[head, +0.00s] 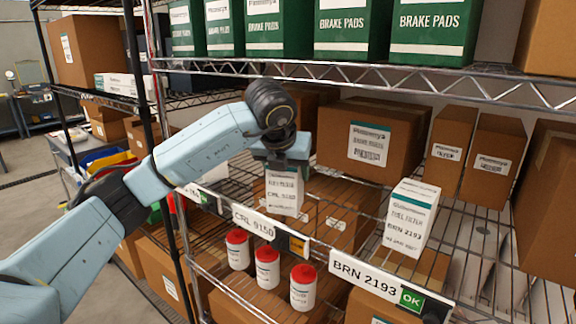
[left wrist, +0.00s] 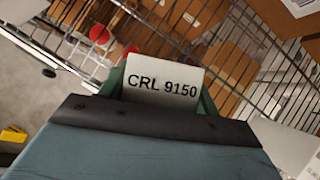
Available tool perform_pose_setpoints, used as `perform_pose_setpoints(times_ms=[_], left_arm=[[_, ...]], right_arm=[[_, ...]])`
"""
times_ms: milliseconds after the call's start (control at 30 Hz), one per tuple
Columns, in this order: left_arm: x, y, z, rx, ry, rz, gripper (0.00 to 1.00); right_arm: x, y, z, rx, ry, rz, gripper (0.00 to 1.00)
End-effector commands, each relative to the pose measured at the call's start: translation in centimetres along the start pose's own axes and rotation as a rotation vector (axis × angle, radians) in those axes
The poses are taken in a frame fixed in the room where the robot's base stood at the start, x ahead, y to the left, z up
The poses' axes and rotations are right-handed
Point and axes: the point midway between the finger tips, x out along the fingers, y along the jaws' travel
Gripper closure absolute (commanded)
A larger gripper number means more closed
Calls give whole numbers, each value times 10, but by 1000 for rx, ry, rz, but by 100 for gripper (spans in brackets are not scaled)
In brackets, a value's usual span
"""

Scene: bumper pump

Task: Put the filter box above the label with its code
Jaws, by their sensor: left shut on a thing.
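A white filter box (head: 284,194) hangs in my left gripper (head: 283,170), which is shut on it. In the left wrist view the same box (left wrist: 163,82) shows the code CRL 9150 between the green fingers of my left gripper (left wrist: 158,88). In the head view the box is over the wire shelf, just behind and above the shelf label CRL 9150 (head: 254,222). I cannot tell whether its bottom touches the shelf. Another filter box (head: 408,219), marked BRN 2193, stands on the shelf behind the label BRN 2193 (head: 362,279), which has a green OK tag.
Brown cartons (head: 366,141) stand at the back of the shelf. Green brake pad boxes (head: 432,30) fill the shelf above. Red-capped white bottles (head: 267,267) stand on the level below.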

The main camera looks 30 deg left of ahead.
Motion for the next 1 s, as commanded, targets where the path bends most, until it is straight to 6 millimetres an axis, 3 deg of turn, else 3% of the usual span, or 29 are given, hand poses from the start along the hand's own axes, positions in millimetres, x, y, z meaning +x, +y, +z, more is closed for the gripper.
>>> perform_pose_setpoints(times_ms=[67,467,500,633,667,1000], left_arm=[[3,0,10,-2,-2,-1,75],[6,0,6,0,-3,-1,75],[8,0,4,1,0,0,37],[7,0,5,1,0,0,20],[7,0,5,1,0,0,17],[5,0,6,1,-1,0,17]], right_arm=[[-4,0,0,0,0,0,64],[-7,0,-1,0,1,0,64],[-6,0,-1,0,1,0,64],[-7,0,-1,0,1,0,64],[-7,0,-1,0,1,0,64],[-8,0,-1,0,1,0,64]])
